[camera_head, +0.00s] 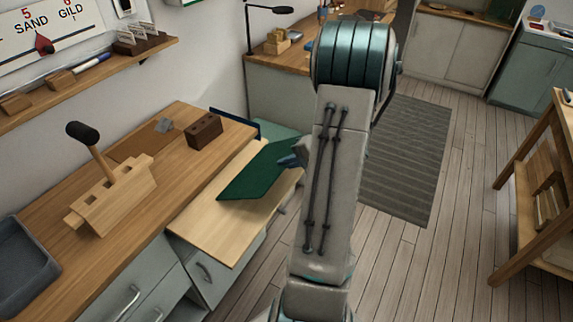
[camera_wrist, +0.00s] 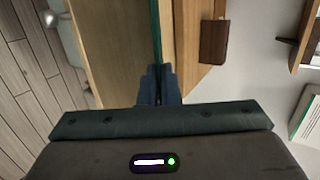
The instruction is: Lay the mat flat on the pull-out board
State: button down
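The mat (camera_head: 258,172) is a dark green sheet over the far part of the pull-out board (camera_head: 212,228), which is pale wood and extends from the workbench. My gripper (camera_head: 290,161) is at the mat's right edge, mostly hidden behind my arm in the head view. In the wrist view, my gripper (camera_wrist: 158,82) is shut on the mat (camera_wrist: 155,35), which shows edge-on as a thin green strip between the fingers. The board (camera_wrist: 110,50) shows there too. The mat looks tilted. I cannot tell whether its lower edge touches the board.
The workbench (camera_head: 120,225) holds a dark brown block (camera_head: 204,131), a wooden stand with a black-headed mallet (camera_head: 112,198) and a grey tray (camera_head: 20,262). Drawers lie below. A shelf unit (camera_head: 545,190) stands at the right. The board's near part is bare.

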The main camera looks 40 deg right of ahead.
aim_at(288, 193)
jog(key=s+f+t+y+b, duration=0.1)
jog(key=f+b, duration=0.4)
jog(key=b, duration=0.7)
jog(key=s+d+f+t+y+b, duration=0.1)
jog(key=f+t+b, duration=0.4)
jog(key=b, duration=0.7)
jog(key=shift+s+d+f+n+y+b, duration=0.3)
jog(key=shift+s+f+y, duration=0.2)
jog(key=shift+s+f, duration=0.3)
dwell(0.4)
dwell(0.4)
jog(key=c, duration=1.6)
grip_release()
jog(key=shift+o, duration=0.2)
jog(key=shift+f+b, duration=0.6)
jog(key=shift+b, duration=0.35)
jog(key=shift+s, duration=0.15)
